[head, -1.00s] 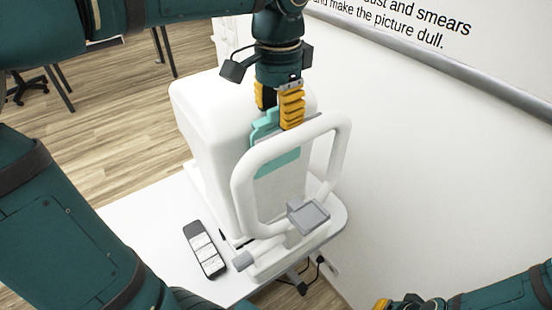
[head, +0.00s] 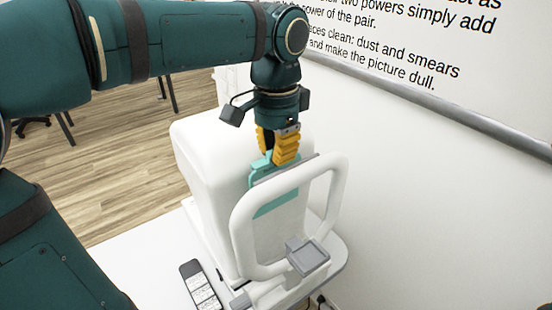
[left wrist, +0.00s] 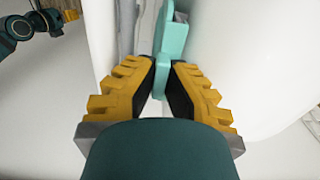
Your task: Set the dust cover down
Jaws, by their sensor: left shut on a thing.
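The dust cover appears to be the large white rounded box (head: 210,160) on the table; its white side also shows in the left wrist view (left wrist: 250,50). A teal tab (head: 261,171) stands at its face toward the white loop frame. My left gripper (head: 272,157), pointing down with yellow fingers, is shut on this tab; in the left wrist view the tab (left wrist: 172,45) lies between the fingertips. The cover looks upright. I cannot tell whether its lower edge rests on anything, nor what is under it.
A white loop frame (head: 338,200) with a grey chin rest (head: 307,256) stands close in front of the cover. A black remote-like object (head: 198,285) lies on the white table (head: 150,262). A white wall with a lettered board (head: 430,40) is close on the right.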

